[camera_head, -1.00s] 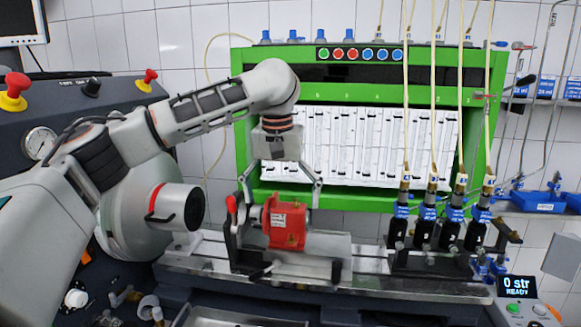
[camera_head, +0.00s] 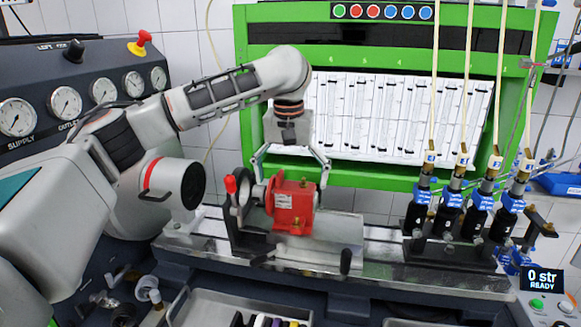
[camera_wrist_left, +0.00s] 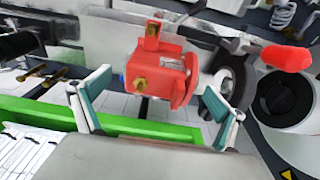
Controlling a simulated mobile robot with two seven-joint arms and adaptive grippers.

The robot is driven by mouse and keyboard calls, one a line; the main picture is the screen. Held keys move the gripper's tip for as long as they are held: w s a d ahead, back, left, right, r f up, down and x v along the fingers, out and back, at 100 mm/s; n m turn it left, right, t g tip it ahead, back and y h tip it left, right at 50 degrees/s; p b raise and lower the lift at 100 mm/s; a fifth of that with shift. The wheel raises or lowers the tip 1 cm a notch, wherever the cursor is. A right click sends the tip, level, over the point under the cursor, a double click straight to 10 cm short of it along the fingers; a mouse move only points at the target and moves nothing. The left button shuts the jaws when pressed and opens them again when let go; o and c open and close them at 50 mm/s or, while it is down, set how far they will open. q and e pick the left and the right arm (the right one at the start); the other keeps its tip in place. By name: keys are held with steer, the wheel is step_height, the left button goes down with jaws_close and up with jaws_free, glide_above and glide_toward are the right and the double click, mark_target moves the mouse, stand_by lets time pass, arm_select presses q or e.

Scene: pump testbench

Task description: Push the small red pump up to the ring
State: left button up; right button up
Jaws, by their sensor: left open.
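The small red pump (camera_head: 293,210) sits upright on the grey block of the bench rail. Its red body with brass fittings also shows in the left wrist view (camera_wrist_left: 160,72). The dark ring (camera_head: 243,188) stands just left of the pump, by a red-knobbed lever (camera_head: 231,185). Whether ring and pump touch, I cannot tell. My left gripper (camera_head: 291,176) is open, its fingers apart on either side of the pump's upper part. In the left wrist view the open fingers (camera_wrist_left: 148,98) frame the pump from near its top. My right gripper is not in view.
A green frame with a tube panel (camera_head: 400,112) stands behind. Several black bottles with hoses (camera_head: 450,215) stand at the right on the rail (camera_head: 385,240). Pressure gauges (camera_head: 66,102) are at the left. A metal tray (camera_head: 190,305) is in front, below the bench.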

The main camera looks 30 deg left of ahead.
mark_target(272, 181)
arm_select(q)
steer(key=shift+w+f, duration=0.1)
steer(key=shift+f, duration=0.45)
steer(key=c, duration=2)
steer(key=shift+a, duration=0.15)
steer(key=shift+s+a, duration=0.2)
steer(key=shift+a, duration=0.3)
steer(key=shift+s+a, duration=0.15)
steer(key=shift+a, duration=0.5)
steer(key=shift+s+a, duration=0.25)
steer(key=shift+a, duration=0.75)
